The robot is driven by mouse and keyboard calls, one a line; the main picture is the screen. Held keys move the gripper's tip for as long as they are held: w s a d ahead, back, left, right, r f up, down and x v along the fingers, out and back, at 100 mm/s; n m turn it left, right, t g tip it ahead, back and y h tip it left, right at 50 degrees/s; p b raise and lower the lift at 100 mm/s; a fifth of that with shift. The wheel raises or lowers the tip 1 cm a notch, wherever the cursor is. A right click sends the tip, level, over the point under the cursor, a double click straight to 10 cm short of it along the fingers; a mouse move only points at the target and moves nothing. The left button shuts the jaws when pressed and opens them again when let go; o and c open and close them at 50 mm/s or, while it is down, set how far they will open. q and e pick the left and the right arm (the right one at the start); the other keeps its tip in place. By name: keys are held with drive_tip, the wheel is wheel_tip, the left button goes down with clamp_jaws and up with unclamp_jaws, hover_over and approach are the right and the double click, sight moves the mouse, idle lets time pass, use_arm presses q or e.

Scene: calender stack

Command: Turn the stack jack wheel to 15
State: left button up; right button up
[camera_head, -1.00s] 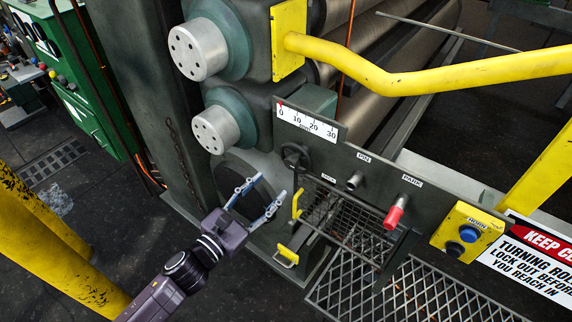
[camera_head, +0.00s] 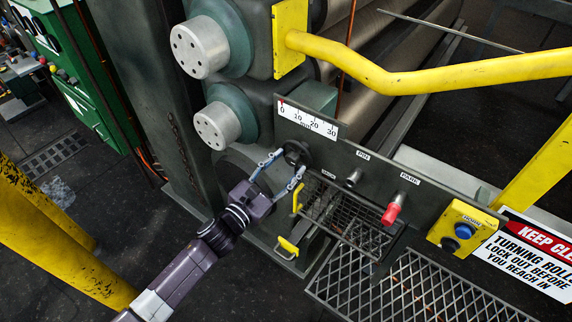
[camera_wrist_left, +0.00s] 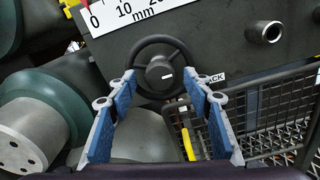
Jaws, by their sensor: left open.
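The stack jack wheel (camera_head: 296,153) is a small black handwheel on the grey panel, below the white scale (camera_head: 307,121). In the left wrist view the wheel (camera_wrist_left: 160,42) shows a round rim and a hub with a short white mark. The scale (camera_wrist_left: 135,14) reads 0, 10, 20, 30 in mm, and its red pointer is at about 0. My left gripper (camera_head: 282,162) is open in front of the wheel. In the left wrist view its fingers (camera_wrist_left: 165,88) stand apart, with the wheel ahead between the tips. I cannot tell whether they touch it. My right gripper is not in view.
A PIN knob (camera_head: 353,178) and a red PARK handle (camera_head: 394,213) stick out to the right of the wheel. A wire basket (camera_head: 345,215) and yellow handle (camera_head: 298,200) are below it. A yellow rail (camera_head: 430,78) crosses above; a yellow button box (camera_head: 465,228) is at right.

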use_arm(q)
drive_tip(key=c, duration=1.1)
drive_tip(key=shift+c, duration=0.2)
drive_tip(key=shift+n, duration=0.4)
